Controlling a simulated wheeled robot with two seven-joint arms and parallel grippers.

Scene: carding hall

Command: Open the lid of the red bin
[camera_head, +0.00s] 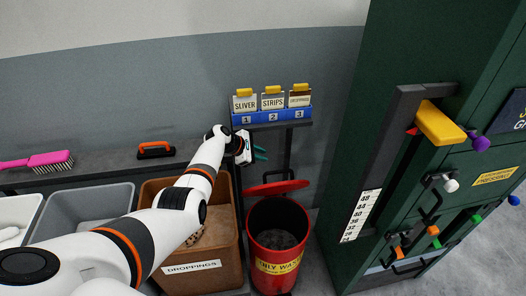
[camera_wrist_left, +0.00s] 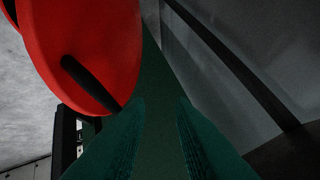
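The red bin (camera_head: 272,275) stands on the floor, its mouth uncovered and dark contents showing inside. Its red lid (camera_head: 277,188) is raised at the back of the mouth, seen nearly edge-on in the head view. In the left wrist view the lid (camera_wrist_left: 85,40) is a large red disc with a black bar handle (camera_wrist_left: 90,82). My left gripper (camera_head: 262,153) is above and behind the lid, its teal fingers apart and empty. In the left wrist view the fingers (camera_wrist_left: 161,112) are also apart, with the lid beside them at upper left. My right gripper is not in view.
A brown droppings bin (camera_head: 228,256) stands left of the red bin, partly behind my left arm. A shelf with labelled card holders (camera_head: 272,115) is just above the gripper. A green machine (camera_head: 350,150) with levers stands at right. A pink brush (camera_head: 40,160) lies at left.

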